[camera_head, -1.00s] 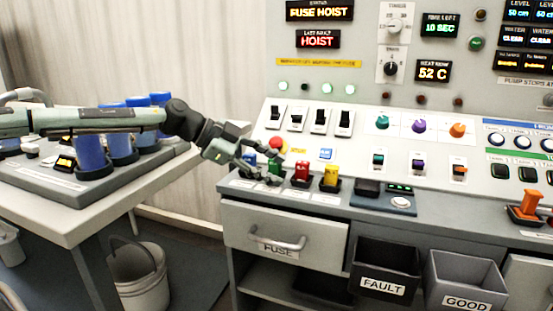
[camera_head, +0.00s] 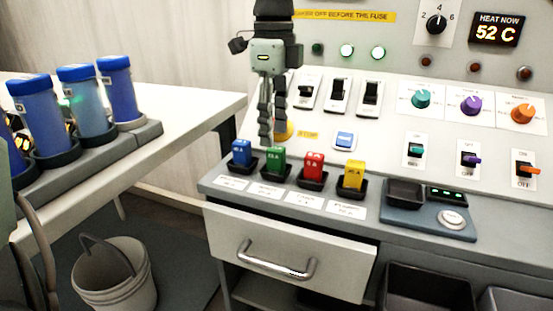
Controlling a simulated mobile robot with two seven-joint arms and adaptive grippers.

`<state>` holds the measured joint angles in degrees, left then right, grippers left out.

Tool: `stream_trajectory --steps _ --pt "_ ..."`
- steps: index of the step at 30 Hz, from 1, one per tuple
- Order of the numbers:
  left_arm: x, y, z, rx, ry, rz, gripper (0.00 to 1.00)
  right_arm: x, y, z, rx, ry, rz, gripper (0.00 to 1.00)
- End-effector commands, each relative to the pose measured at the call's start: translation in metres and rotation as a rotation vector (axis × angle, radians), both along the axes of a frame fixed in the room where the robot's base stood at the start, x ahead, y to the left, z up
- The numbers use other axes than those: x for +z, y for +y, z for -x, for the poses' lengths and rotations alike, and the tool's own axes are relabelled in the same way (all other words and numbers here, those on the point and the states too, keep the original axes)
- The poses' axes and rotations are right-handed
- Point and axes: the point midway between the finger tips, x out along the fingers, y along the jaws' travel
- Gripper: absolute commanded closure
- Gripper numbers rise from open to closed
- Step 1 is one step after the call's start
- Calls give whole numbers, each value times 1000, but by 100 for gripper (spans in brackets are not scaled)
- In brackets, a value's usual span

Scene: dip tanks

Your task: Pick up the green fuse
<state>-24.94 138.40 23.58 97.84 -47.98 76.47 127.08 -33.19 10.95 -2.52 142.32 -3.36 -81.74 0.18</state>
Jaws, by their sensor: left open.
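The green fuse (camera_head: 275,159) stands upright in a small black holder on the console ledge, between a blue fuse (camera_head: 241,152) and a red fuse (camera_head: 313,166). A yellow fuse (camera_head: 353,174) stands at the right end of the row. My left gripper (camera_head: 273,138) points down just above and behind the green fuse, its fingers spread a little with nothing between them. Whether a fingertip touches the fuse I cannot tell. The fingers partly hide a round button with a yellow base. My right gripper does not show.
A grey tester pad (camera_head: 430,210) lies right of the fuses. Switches and coloured knobs cover the sloped panel behind. A drawer (camera_head: 285,250) is below the ledge. Blue-capped jars (camera_head: 87,103) stand on the left table, and a bucket (camera_head: 115,275) is on the floor.

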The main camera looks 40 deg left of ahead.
Motion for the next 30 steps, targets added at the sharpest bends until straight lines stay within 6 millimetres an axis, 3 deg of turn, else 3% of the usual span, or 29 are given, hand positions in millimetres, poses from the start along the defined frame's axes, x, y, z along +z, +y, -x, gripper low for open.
stream_trajectory --steps 10,20,30 --pt "-48 0 2 -1 0 3 53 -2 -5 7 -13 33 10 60" --pt "-55 0 1 0 -3 3 55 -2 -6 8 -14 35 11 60" --pt "-55 0 1 0 -3 3 97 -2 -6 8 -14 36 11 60"
